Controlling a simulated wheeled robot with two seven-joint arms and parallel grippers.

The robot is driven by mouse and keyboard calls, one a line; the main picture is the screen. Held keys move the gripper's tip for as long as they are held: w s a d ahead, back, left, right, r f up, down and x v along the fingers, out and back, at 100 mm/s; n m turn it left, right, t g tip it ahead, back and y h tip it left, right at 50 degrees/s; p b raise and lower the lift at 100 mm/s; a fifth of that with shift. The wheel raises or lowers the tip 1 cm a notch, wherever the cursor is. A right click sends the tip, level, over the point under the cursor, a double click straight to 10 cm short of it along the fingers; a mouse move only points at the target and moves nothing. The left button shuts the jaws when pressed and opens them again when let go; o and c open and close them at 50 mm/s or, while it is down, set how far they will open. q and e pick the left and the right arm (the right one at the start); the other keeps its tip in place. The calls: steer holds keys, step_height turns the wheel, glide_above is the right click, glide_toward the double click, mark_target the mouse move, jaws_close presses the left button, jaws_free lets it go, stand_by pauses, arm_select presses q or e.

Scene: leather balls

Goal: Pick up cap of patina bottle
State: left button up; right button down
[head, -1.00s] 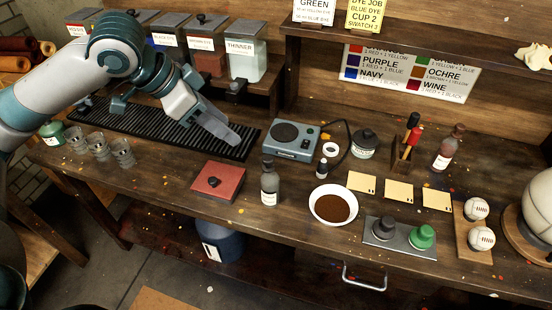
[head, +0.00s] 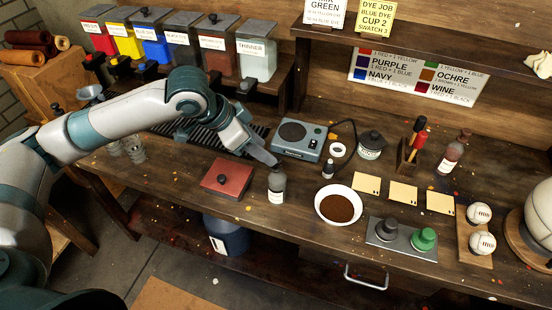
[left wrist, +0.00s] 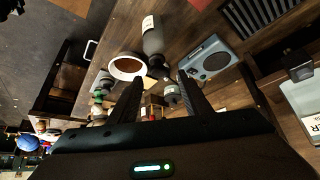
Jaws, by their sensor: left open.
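A grey bottle (head: 277,187) with a pale label stands upright on the bench, left of the bowl; its lettering is too small to read. Its dark cap lies just beyond the left gripper's tips in the left wrist view, where the bottle body (left wrist: 153,36) points away from me. My left gripper (head: 270,160) is at the bottle's top in the head view and partly covers it. In the left wrist view its two fingers (left wrist: 159,79) are apart, with nothing clearly held between them. I cannot tell whether a finger touches the cap. My right gripper is not in view.
A small dark bottle (head: 328,169) and a black-lidded jar (head: 369,152) stand farther right.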

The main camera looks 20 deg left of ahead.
arm_select(q)
steer(key=shift+w+d+f, duration=0.2)
steer(key=shift+d+f, duration=0.05)
steer(key=shift+f, duration=0.35)
steer(key=shift+d, duration=0.1)
steer(key=p+x, duration=0.3)
steer(key=x, duration=0.1)
steer(key=shift+w+d+f, duration=0.1)
steer(key=shift+d, duration=0.15)
steer(key=shift+w+d+f, duration=0.1)
steer(key=shift+d+f, duration=0.05)
steer(key=shift+f, duration=0.2)
jaws_close()
